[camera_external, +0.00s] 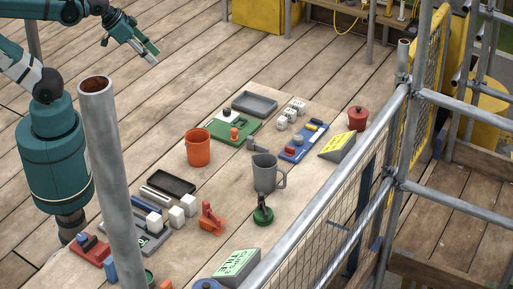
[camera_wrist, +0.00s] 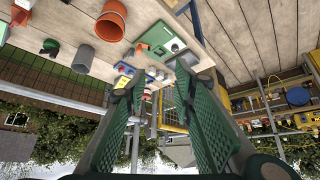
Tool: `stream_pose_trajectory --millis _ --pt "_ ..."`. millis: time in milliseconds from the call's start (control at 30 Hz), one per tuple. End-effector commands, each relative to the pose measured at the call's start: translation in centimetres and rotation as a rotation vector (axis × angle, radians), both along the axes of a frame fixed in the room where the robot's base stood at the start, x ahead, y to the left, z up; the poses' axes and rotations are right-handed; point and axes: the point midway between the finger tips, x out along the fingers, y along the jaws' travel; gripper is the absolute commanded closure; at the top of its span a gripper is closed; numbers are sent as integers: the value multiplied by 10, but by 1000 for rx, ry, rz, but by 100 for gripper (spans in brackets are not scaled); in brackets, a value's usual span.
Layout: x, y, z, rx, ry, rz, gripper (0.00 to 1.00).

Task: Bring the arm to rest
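My gripper (camera_external: 150,56) hangs in the air at the upper left of the external view, above bare deck boards and away from the work board. In the wrist view my gripper (camera_wrist: 160,82) shows two green-padded fingers standing apart with nothing between them. The board and its objects lie beyond the fingers in that view, and nothing touches them. My arm is raised and bent at the left of the external view.
The work board (camera_external: 228,190) holds an orange bucket (camera_external: 198,148), a grey jug (camera_external: 265,173), a green tray (camera_external: 222,132), white cubes (camera_external: 176,217) and a black tray (camera_external: 171,183). Scaffold pipes (camera_external: 112,180) stand in front and right.

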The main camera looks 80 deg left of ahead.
Motion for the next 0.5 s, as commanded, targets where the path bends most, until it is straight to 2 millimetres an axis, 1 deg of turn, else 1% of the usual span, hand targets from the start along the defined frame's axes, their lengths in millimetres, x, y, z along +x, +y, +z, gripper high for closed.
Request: stream_pose_trajectory --millis 33,200,333,500 --pt "0 0 -12 0 0 0 74" --pt "0 0 -30 0 0 0 74" --pt "0 0 -37 0 0 0 74" --pt "0 0 -38 0 0 0 74"
